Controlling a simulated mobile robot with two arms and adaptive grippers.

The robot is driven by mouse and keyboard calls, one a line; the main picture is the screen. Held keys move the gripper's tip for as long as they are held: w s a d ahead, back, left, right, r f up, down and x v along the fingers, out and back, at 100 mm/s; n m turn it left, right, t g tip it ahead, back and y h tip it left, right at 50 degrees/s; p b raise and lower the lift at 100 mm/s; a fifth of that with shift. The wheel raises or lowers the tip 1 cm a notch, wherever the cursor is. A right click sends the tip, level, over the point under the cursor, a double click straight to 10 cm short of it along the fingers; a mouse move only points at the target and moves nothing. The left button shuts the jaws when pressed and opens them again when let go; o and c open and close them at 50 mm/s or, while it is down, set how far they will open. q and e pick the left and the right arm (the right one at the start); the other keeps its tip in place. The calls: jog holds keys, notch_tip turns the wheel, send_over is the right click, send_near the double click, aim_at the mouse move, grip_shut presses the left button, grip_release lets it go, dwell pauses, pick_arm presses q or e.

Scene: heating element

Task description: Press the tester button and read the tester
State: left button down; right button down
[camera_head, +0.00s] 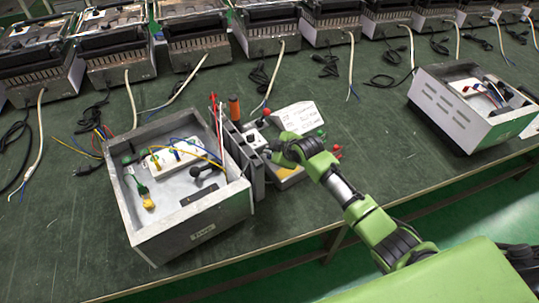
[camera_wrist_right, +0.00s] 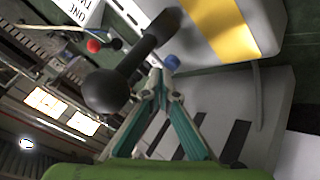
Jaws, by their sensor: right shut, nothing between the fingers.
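The tester (camera_head: 288,178), a grey device with a yellow panel, stands on the green bench beside an open metal box, partly hidden under my right gripper (camera_head: 280,145). In the right wrist view, a light grey body with a yellow band (camera_wrist_right: 222,28) fills the upper right. A small blue round button (camera_wrist_right: 172,62) lies just beyond the fingertips of my right gripper (camera_wrist_right: 161,80). Whether they touch it, I cannot tell. The gripper is shut and empty. A black ball-ended lever (camera_wrist_right: 112,92) lies just left of the fingers. No tester reading is legible. My left gripper is out of view.
The open metal box (camera_head: 182,222) with wires inside stands left of the tester. Another open box (camera_head: 440,112) is at right. Several heaters (camera_head: 115,45) line the back. The bench's front right is clear.

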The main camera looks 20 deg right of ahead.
aim_at(270, 157)
jog(key=shift+f, duration=0.55)
dwell(0.4)
jog(key=shift+r, duration=0.1)
jog(key=shift+r+p, duration=0.75)
jog(key=shift+r, duration=0.1)
jog(key=shift+r, duration=0.1)
notch_tip(270, 157, up, 5)
jog(key=p, duration=0.5)
jog(key=shift+f, duration=0.2)
dwell(0.5)
